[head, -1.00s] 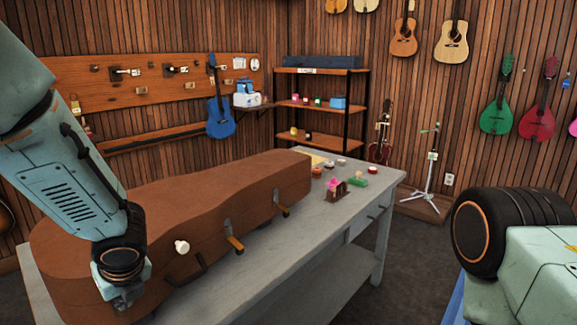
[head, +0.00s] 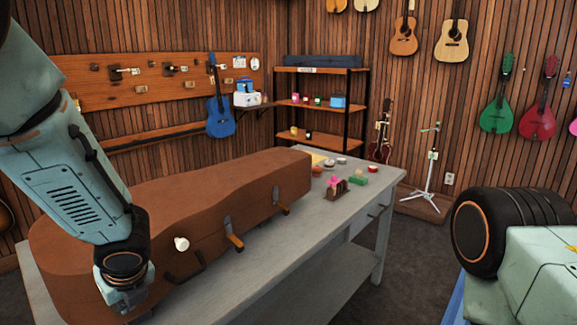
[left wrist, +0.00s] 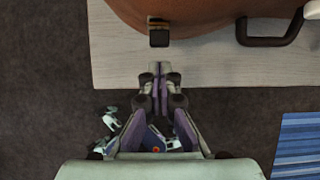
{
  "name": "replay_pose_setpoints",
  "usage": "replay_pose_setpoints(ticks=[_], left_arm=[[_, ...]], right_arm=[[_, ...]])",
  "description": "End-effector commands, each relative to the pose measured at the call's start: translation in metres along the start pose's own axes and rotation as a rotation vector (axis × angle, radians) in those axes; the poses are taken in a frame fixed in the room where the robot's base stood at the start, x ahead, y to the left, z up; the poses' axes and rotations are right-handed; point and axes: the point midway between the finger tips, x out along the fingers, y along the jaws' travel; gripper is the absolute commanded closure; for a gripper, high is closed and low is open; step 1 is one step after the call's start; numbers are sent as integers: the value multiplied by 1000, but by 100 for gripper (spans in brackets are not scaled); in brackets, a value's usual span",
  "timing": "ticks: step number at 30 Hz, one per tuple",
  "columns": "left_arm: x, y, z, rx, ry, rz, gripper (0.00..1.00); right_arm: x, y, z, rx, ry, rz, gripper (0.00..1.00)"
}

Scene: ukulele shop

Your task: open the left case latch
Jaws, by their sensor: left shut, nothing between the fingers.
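The brown instrument case (head: 200,190) lies closed on the grey table (head: 345,215). Its dark handle (head: 187,272) is on the front side and also shows in the left wrist view (left wrist: 270,41). Right of the handle are a latch with an orange lever sticking out (head: 234,241) and another latch (head: 282,208). In the left wrist view, a dark latch (left wrist: 159,38) sits on the case edge left of the handle; my arm hides it in the head view. My left gripper (left wrist: 160,68) is shut and empty, pointing at this latch with a small gap in the picture.
A white knob (head: 181,244) shows at the case's front side. Small coloured items, among them a green block (head: 357,179), lie at the table's far end. A blue striped mat (left wrist: 300,145) lies on the floor. Dark floor is free in front of the table.

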Motion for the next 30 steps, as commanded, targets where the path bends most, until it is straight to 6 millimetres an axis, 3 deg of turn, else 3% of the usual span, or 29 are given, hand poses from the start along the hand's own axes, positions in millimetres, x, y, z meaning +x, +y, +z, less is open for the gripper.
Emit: replay_pose_setpoints(ticks=[30], left_arm=[[6,0,-12,0,-1,0,100]], right_arm=[[10,0,0,0,0,0,60]])
